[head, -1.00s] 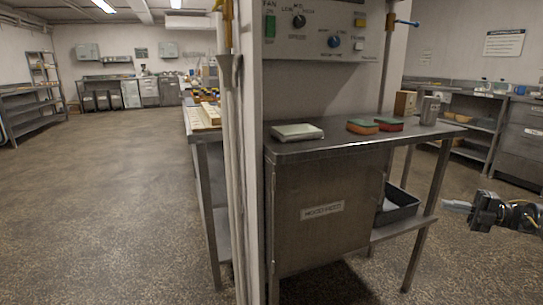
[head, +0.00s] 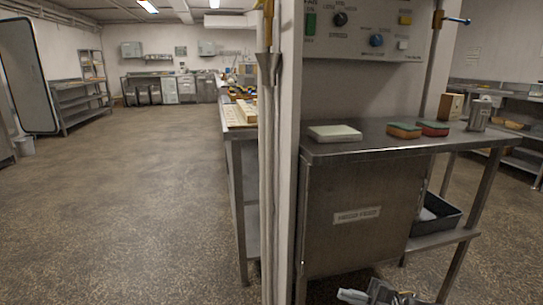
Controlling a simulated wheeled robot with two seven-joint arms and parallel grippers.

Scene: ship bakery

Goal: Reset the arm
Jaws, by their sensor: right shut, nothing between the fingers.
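My right gripper (head: 366,295) shows at the bottom edge of the head view, low in front of the steel table (head: 345,149) and its cabinet front. Its fingers point left and are shut with nothing between them. It appears apart from the table. Most of the right arm is cut off by the bottom edge. My left gripper is not in view.
A scale-like flat box (head: 335,133), two sponges (head: 404,130) and a metal cup (head: 479,115) stand on the table. A dark tray (head: 436,214) sits on its lower shelf. A post (head: 285,190) stands left of it. The floor (head: 150,200) at left is clear.

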